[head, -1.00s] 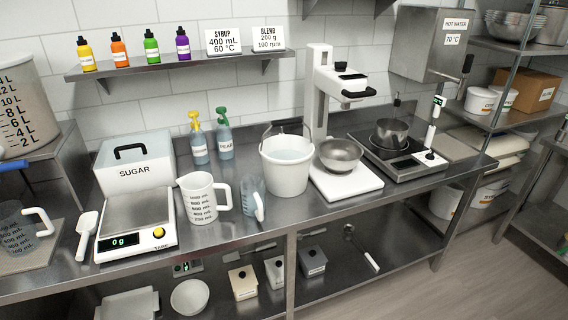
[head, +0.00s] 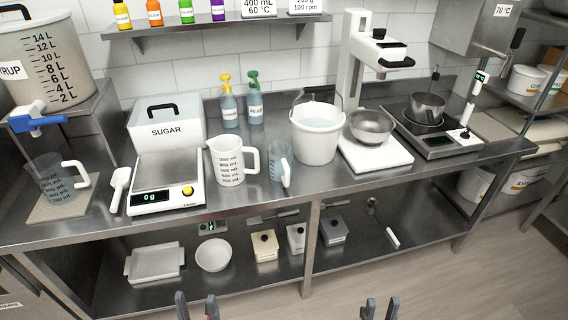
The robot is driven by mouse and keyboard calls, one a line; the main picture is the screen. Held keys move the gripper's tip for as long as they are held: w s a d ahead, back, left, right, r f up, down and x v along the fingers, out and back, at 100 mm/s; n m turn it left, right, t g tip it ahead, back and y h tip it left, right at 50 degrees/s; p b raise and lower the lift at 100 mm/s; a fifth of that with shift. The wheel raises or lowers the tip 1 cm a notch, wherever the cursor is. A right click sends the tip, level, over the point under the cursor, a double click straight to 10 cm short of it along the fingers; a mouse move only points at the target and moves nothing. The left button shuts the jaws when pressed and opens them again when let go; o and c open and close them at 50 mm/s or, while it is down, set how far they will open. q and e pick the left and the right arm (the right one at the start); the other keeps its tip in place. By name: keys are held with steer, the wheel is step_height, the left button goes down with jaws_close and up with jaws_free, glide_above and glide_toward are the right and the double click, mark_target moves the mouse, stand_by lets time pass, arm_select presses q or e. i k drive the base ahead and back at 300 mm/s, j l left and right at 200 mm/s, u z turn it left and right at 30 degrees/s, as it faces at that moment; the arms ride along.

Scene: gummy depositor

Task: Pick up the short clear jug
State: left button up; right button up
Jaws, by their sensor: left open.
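Two clear jugs show in the head view. One clear jug (head: 50,184) with grey markings and a white handle stands upright on a mat at the far left. A smaller clear, bluish jug (head: 278,160) with a pale handle stands on the counter between the white jug and the white bucket. I cannot tell for sure which is the short one. My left gripper (head: 197,306) is open and empty at the bottom edge, below and in front of the counter. My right gripper (head: 380,309) is also open and empty, further right. Both are well apart from the jugs.
A white measuring jug (head: 226,162), a scale (head: 165,183) and a white scoop (head: 119,188) stand left of the smaller clear jug. A white bucket (head: 316,140) stands close on its right. Bare counter lies in front. A syrup tap (head: 35,121) hangs above the left jug.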

mark_target(279, 153)
steer(key=j+z, duration=0.8)
steer(key=j, duration=0.2)
steer(key=j+z, duration=0.4)
steer(key=j, duration=0.1)
